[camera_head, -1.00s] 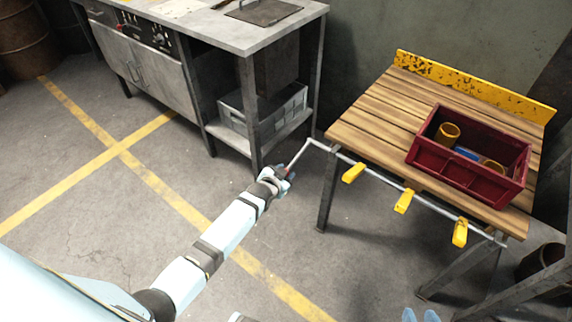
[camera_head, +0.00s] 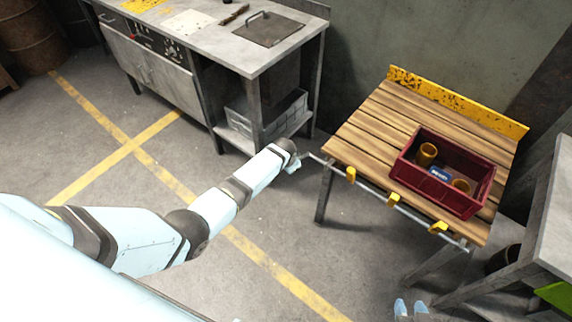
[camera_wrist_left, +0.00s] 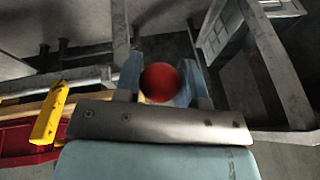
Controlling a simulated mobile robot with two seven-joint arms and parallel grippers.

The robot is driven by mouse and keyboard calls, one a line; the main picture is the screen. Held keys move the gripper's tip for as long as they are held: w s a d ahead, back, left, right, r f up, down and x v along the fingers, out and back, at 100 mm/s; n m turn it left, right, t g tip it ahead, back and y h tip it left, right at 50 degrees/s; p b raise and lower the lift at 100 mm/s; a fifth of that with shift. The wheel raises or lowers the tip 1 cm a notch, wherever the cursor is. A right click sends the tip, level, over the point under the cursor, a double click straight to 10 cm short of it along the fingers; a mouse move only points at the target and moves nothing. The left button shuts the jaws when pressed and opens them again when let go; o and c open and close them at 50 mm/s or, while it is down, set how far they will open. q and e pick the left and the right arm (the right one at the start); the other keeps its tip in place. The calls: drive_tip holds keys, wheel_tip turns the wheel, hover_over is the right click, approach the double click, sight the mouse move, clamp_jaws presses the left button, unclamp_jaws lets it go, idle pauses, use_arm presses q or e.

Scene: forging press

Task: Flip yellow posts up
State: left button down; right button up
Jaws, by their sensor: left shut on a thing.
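Three yellow posts sit along a grey rod at the front edge of the wooden table: a left one (camera_head: 350,174), a middle one (camera_head: 393,200) and a right one (camera_head: 438,227). They look short and stubby from the head, steeply turned up; their exact angle is hard to tell. One yellow post (camera_wrist_left: 50,115) also shows in the left wrist view. My left gripper (camera_head: 294,166) is at the rod's cranked left end. In the left wrist view its fingers are shut around a red ball knob (camera_wrist_left: 161,83). My right gripper (camera_head: 411,308) is open and empty at the bottom edge.
A dark red crate (camera_head: 440,200) with yellow cylinders and a blue item stands on the wooden table (camera_head: 375,130). A grey metal workbench (camera_head: 215,45) stands at left, with a grey crate (camera_head: 285,118) on its lower shelf. Another grey table (camera_head: 555,215) is at right. Floor between is clear.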

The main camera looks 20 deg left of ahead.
use_arm(q)
drive_tip(key=shift+w+d+r+g+p, duration=0.15)
drive_tip(key=shift+w+r+g, duration=0.2)
drive_tip(key=shift+r, duration=0.2)
drive_tip(key=shift+w+r+g+p, duration=0.15)
drive_tip(key=shift+w+r+g, duration=0.15)
drive_tip(key=shift+r, duration=0.2)
drive_tip(key=shift+w+d+r+p, duration=0.25)
drive_tip(key=shift+w+r+p, duration=0.05)
drive_tip(key=shift+w+r, duration=0.9)
drive_tip(key=c, duration=0.7)
unclamp_jaws()
drive_tip(key=shift+s, duration=0.1)
